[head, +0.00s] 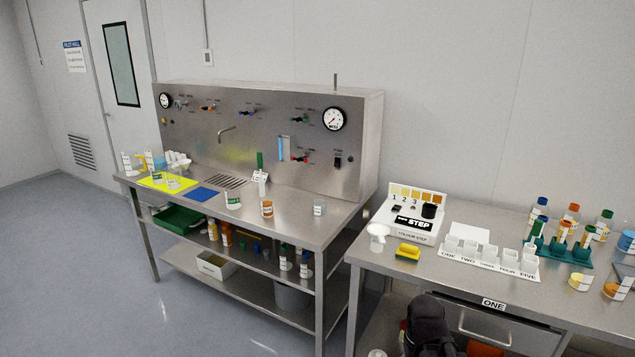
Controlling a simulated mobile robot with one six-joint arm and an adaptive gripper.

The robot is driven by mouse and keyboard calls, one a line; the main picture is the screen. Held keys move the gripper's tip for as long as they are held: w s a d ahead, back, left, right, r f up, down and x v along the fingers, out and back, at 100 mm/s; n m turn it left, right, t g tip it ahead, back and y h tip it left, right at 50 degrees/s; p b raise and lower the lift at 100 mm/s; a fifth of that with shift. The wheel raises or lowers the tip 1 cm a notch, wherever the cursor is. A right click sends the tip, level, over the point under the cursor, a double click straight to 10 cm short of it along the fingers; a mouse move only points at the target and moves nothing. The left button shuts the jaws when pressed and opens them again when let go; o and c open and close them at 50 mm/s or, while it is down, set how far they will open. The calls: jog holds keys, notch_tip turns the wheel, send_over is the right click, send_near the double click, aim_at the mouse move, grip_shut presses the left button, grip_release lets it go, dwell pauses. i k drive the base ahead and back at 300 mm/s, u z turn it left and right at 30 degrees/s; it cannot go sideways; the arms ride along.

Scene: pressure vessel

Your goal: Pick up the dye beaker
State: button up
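No label that I can read marks the dye beaker, so I cannot tell which vessel it is. On the steel bench stand a small beaker with an orange label (267,208), one with a green label (233,200) and one with a pale label (319,207). At the right edge of the right-hand table are small vessels with yellow (580,281), orange (615,289) and blue (627,241) colour. A dark shape at the bottom, in front of the right-hand table, appears to be my gripper (428,325). Its fingers cannot be made out.
The steel bench (290,226) has a gauge panel (265,140) behind it, and blue and yellow mats. The right-hand table holds a colour-step stand (415,215), a yellow sponge (408,252), a labelled cup rack (490,262) and a teal tube rack (560,250). Open floor lies left.

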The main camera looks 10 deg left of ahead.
aim_at(267, 207)
jog(key=u, duration=0.3)
jog(key=i, duration=1.4)
jog(key=u, duration=0.2)
